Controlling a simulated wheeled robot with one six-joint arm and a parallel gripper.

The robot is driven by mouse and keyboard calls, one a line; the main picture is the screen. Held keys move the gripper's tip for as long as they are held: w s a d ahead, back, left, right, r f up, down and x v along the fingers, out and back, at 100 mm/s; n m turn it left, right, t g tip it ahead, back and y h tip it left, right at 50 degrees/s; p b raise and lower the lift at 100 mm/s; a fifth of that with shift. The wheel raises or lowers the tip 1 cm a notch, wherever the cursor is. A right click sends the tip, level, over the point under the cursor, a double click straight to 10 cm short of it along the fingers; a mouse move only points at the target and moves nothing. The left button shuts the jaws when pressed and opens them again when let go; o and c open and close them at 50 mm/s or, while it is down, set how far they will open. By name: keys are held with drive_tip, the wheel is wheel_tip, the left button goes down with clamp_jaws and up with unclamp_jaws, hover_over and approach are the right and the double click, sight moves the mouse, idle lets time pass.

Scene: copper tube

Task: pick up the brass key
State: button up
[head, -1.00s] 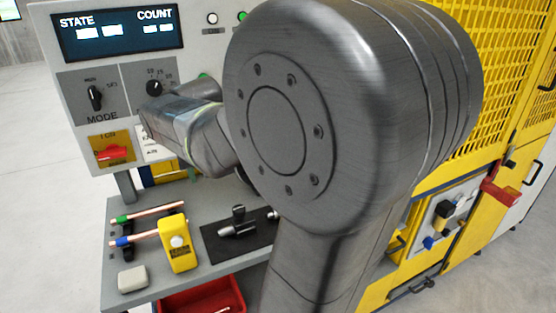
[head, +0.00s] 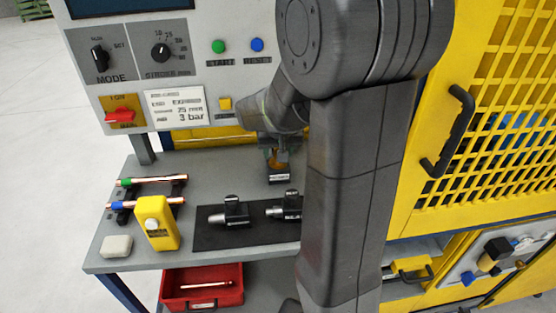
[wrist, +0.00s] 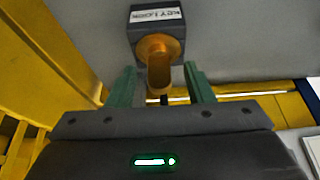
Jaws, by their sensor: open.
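The brass key (wrist: 159,70) sticks out of a dark block labelled as a key lock (wrist: 152,20) at the top of the wrist view. It also shows small in the head view (head: 278,158), partly hidden by my wrist, above the block (head: 279,177) at the back of the bench. My gripper (wrist: 159,68) is open, with one green finger on the left of the key and one on the right. A gap shows on each side, and the fingers do not appear to touch the key.
On the bench (head: 180,258), a yellow device (head: 157,222), copper tubes (head: 150,181) and a dark mat (head: 205,240) with two tools stand left of my arm. The control panel (head: 180,60) rises behind, and the yellow guard (head: 480,130) stands on the right.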

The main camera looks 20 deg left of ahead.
drive_tip(key=shift+x, duration=1)
clamp_jaws()
